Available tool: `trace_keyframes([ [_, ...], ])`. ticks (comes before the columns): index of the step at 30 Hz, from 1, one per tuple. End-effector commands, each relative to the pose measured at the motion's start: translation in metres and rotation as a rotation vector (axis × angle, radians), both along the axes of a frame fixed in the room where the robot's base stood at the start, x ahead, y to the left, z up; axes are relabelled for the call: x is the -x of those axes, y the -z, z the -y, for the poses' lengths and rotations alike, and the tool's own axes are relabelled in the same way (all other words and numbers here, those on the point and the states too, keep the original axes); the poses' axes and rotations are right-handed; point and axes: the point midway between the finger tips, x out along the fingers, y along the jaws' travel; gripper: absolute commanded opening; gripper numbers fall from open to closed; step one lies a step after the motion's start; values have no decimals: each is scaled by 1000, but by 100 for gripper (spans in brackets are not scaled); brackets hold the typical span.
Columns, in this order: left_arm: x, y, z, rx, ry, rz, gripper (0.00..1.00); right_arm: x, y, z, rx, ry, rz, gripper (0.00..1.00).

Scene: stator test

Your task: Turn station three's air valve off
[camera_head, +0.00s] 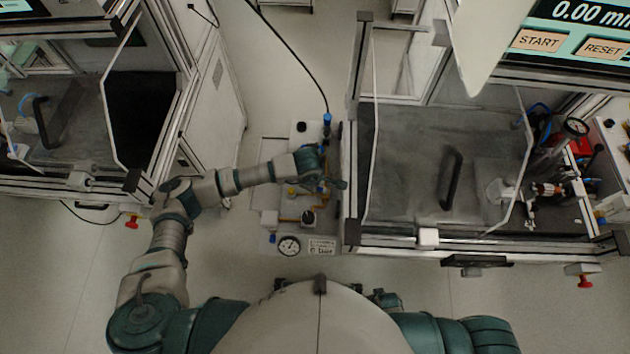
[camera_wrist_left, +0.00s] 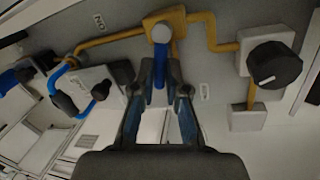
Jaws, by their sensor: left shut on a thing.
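The air valve has a blue lever (camera_wrist_left: 160,65) on a brass-coloured body (camera_wrist_left: 163,22) with yellow pipes, on a grey panel in the left wrist view. The lever runs from its round pivot down between the fingers of my left gripper (camera_wrist_left: 161,75), which is shut on it. A small label sits left of the valve and another below right of it. In the head view my left gripper (camera_head: 330,182) is over the panel (camera_head: 268,150) and hides most of the valve. My right gripper is out of view.
A black knob (camera_wrist_left: 274,65) is right of the valve. A pressure gauge (camera_head: 289,245) is at the panel's near end. A station with a clear guard and black handle (camera_head: 452,178) stands close on the right; another station (camera_head: 150,100) stands left.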

Motion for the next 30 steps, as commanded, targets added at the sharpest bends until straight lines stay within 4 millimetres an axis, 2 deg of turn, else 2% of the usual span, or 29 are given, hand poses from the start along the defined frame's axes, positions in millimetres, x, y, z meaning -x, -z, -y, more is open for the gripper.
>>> trace_keyframes([
  [6,6,0,1,2,-160,0,0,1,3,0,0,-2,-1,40],
  [15,11,0,1,3,-296,-1,0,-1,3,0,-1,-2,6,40],
  [30,12,0,1,3,-337,0,0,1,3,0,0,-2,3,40],
])
